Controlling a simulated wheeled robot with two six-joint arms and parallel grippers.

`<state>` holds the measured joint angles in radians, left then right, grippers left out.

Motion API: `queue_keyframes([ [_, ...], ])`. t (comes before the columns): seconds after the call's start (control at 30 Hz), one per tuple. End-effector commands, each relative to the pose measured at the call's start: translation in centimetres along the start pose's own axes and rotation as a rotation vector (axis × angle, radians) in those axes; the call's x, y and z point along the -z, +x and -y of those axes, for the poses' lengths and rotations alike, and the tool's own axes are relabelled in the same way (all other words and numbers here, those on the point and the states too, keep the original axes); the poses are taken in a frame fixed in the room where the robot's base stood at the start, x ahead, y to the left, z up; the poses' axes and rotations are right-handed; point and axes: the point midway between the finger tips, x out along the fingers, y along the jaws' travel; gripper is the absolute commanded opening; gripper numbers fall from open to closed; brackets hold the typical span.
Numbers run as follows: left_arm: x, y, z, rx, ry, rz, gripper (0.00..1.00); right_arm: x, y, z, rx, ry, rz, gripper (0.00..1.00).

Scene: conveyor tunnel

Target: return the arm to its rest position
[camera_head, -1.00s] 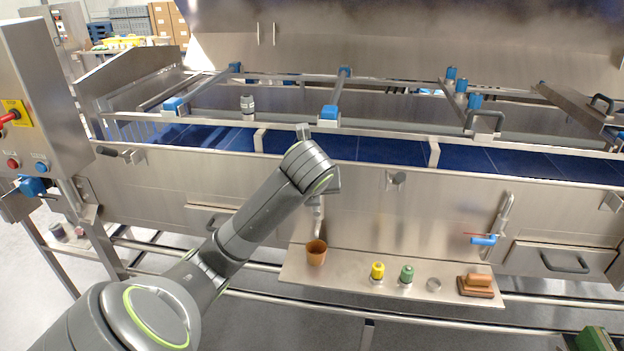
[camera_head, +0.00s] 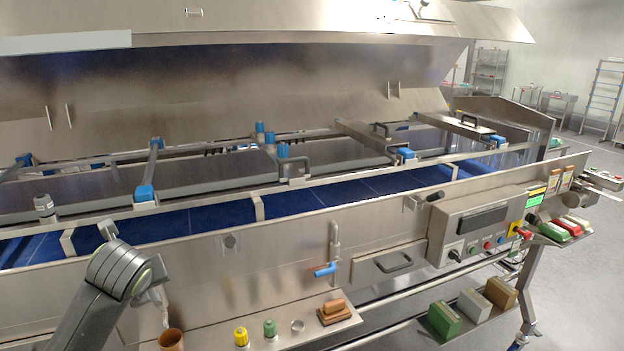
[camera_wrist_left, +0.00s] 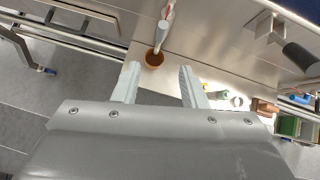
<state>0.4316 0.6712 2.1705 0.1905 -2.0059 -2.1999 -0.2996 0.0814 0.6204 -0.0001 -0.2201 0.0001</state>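My left arm (camera_head: 112,275) comes in from the lower left of the head view, and its gripper cannot be made out there. In the left wrist view my left gripper (camera_wrist_left: 158,80) has its two pale fingers apart, with nothing between them. Beyond the fingertips, an orange-brown cup (camera_wrist_left: 154,59) stands on the steel shelf, apart from the gripper. A slim pale and red tool (camera_wrist_left: 165,28) appears to stand in the cup. The cup also shows at the bottom of the head view (camera_head: 172,341). My right gripper is in neither view.
The shelf (camera_head: 215,333) also bears a yellow item (camera_head: 241,337), a green item (camera_head: 270,328) and a brown block (camera_head: 334,312). The conveyor's steel front and blue belt (camera_head: 300,201) lie beyond. A control box (camera_head: 480,228) and coloured blocks (camera_head: 473,304) are at the right.

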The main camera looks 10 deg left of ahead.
Motion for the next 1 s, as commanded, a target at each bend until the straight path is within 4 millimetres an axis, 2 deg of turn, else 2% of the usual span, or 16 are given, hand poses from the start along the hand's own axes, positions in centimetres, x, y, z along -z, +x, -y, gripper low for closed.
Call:
queue_keyframes([
  [0.17, 4.5, 1.5, -0.7, 0.006, -0.194, -0.059, 0.39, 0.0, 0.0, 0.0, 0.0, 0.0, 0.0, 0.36],
  [0.3, 10.2, 2.8, -2.0, -0.006, -0.479, -0.13, 0.39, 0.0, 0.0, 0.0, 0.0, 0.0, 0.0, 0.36],
  [0.47, 16.3, 3.2, -3.8, -0.047, -0.83, -0.205, 0.39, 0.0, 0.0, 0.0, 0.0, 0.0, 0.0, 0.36],
  [0.6, 21.4, 2.8, -5.7, -0.111, -1.15, -0.258, 0.39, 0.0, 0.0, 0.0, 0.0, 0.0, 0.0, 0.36],
  [0.8, 27.7, 1.3, -8.5, -0.237, -1.618, -0.298, 0.39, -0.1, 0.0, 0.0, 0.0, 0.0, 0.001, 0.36],
  [1.0, 32.1, -0.8, -11.0, -0.37, -2.024, -0.284, 0.39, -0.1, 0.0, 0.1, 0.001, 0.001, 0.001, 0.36],
])
